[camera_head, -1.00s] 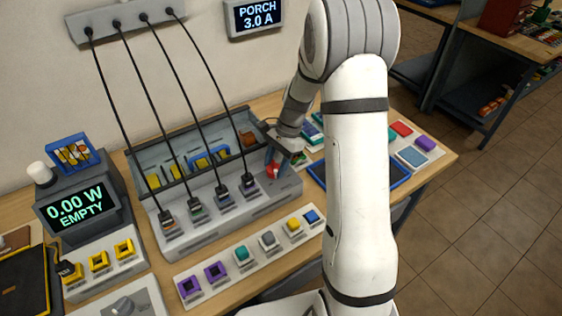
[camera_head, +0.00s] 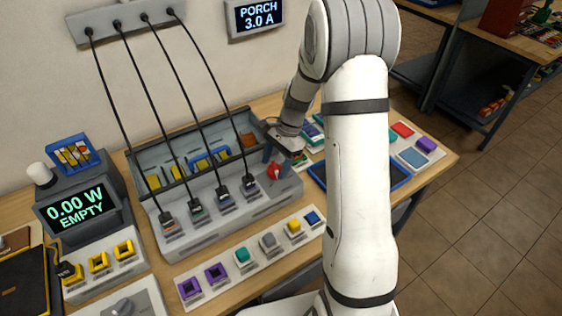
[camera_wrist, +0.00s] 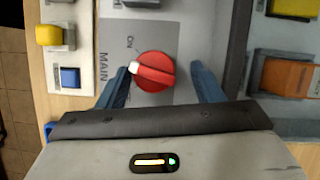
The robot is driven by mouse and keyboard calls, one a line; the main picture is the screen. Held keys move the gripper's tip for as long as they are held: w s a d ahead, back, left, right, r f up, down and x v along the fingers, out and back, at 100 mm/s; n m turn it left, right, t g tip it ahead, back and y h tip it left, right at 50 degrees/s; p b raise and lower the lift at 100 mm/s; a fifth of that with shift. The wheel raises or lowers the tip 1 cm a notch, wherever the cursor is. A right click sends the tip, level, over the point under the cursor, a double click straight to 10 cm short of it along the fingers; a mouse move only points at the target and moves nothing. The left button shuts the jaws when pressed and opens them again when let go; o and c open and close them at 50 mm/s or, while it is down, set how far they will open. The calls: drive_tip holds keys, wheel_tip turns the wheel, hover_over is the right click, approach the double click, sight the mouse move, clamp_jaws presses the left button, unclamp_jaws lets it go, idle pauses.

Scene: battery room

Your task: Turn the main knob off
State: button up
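The main knob (camera_wrist: 153,72) is a red round dial with a white pointer mark, on a grey panel labelled MAIN and ON in the wrist view. The white mark points to the left of that picture, towards the word MAIN, and the ON label lies above it. The knob also shows in the head view (camera_head: 273,172), at the right end of the grey panel. My gripper (camera_wrist: 162,69) is open, with one blue finger on each side of the knob. Gaps show between fingers and knob. Part of the panel below the knob is hidden by my gripper.
Several black cables plug into the grey panel (camera_head: 205,228) left of the knob. A strip of coloured buttons (camera_head: 256,250) lies in front. A bin (camera_head: 150,160) with yellow pieces stands behind, and a blue-rimmed tray (camera_head: 317,174) sits to the right.

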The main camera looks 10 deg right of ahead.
sight(274, 167)
drive_tip(key=shift+o, duration=0.2)
drive_tip(key=shift+s, duration=0.1)
drive_tip(key=b+v, duration=0.1)
drive_tip(key=v, duration=0.6)
drive_tip(key=shift+d+r, duration=0.15)
drive_tip(key=shift+r, duration=0.2)
drive_tip(key=a+n+h+p, duration=0.1)
drive_tip(key=s+a+n+t+h+p, duration=0.1)
drive_tip(key=s+a+n+h+p, duration=0.1)
drive_tip(key=shift+a+r+n+t+h, duration=0.15)
drive_tip(key=shift+r+n+t+h, duration=0.15)
drive_tip(key=shift+h, duration=0.1)
drive_tip(key=shift+f, duration=0.3)
wheel_tip(274, 167, down, 7)
drive_tip(key=shift+f+p, duration=0.25)
drive_tip(key=shift+p, duration=0.35)
